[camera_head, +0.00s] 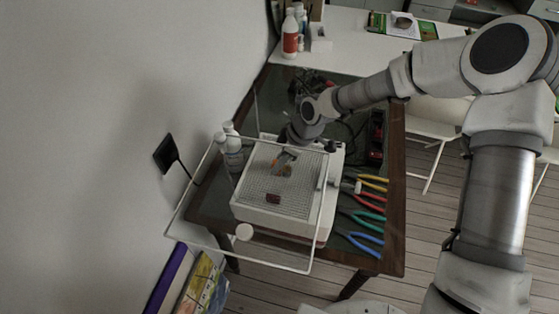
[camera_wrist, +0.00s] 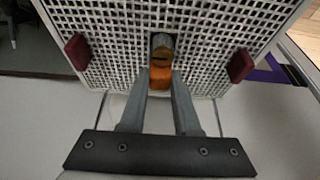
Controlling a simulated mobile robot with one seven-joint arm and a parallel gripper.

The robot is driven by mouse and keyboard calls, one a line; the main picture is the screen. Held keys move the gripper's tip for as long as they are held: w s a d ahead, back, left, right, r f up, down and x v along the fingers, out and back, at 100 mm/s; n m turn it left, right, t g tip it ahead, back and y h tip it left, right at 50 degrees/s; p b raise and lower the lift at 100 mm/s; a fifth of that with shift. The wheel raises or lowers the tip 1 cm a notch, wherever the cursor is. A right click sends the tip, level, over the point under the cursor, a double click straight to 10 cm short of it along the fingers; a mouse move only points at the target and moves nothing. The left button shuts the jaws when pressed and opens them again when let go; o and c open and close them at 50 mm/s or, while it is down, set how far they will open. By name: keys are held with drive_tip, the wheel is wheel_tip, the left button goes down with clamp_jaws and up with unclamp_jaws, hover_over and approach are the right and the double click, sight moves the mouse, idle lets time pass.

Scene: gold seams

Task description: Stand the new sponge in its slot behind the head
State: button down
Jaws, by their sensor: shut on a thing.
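My gripper (camera_wrist: 160,88) is shut on a small orange sponge (camera_wrist: 160,75) in the wrist view. The sponge is between the two fingertips, close against the front of a short, dull metallic head (camera_wrist: 162,42) on the white grid top (camera_wrist: 120,45). I cannot tell whether sponge and head touch, and the slot is not visible. In the head view, my gripper (camera_head: 284,154) reaches down over the white machine (camera_head: 276,222). The sponge (camera_head: 277,161) shows as a speck of orange beside the tan head (camera_head: 287,170).
A dark red block (camera_head: 273,199) lies on the grid; the wrist view shows two, left (camera_wrist: 77,50) and right (camera_wrist: 241,65). A thin pale frame (camera_head: 245,255) surrounds the machine. Several pliers (camera_head: 365,215) lie right, and white bottles (camera_head: 232,150) stand left.

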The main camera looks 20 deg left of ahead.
drive_tip(key=shift+f+b, duration=0.35)
drive_tip(key=shift+f, duration=0.15)
idle(0.3)
drive_tip(key=c, duration=0.5)
unclamp_jaws()
drive_tip(key=shift+c, duration=0.2)
drive_tip(key=shift+r, duration=0.15)
drive_tip(key=shift+r+p, duration=2.5)
drive_tip(key=shift+r, duration=0.95)
